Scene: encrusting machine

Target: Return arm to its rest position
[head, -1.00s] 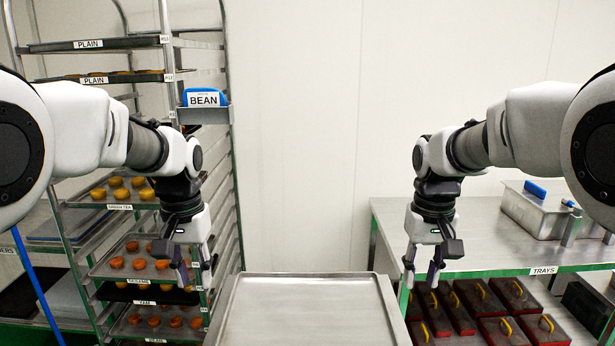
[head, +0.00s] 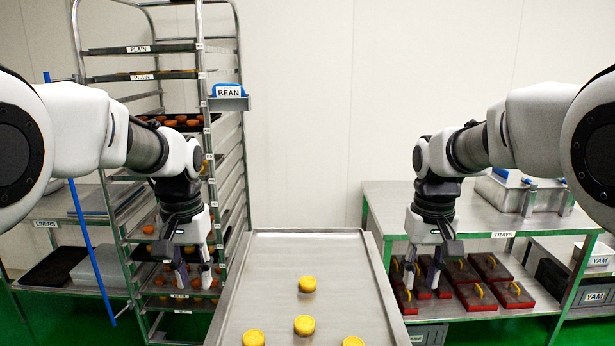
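Both my arms hang in from the sides with their grippers pointing down. My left gripper (head: 194,279) is in front of the tray rack, left of the large metal tray (head: 262,262). Its two fingers are apart and nothing shows between them. My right gripper (head: 421,279) is right of the tray, in front of the metal table (head: 480,215). Its fingers are also apart, with nothing seen between them. Several yellow round pieces (head: 307,284) lie on the tray, apart from both grippers.
The tray rack (head: 240,170) stands at the left, with a blue item in the BEAN holder (head: 229,103). Red boxes with yellow handles (head: 490,268) sit under the metal table. A metal container (head: 510,192) stands on it. YAM bins (head: 597,294) are at far right.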

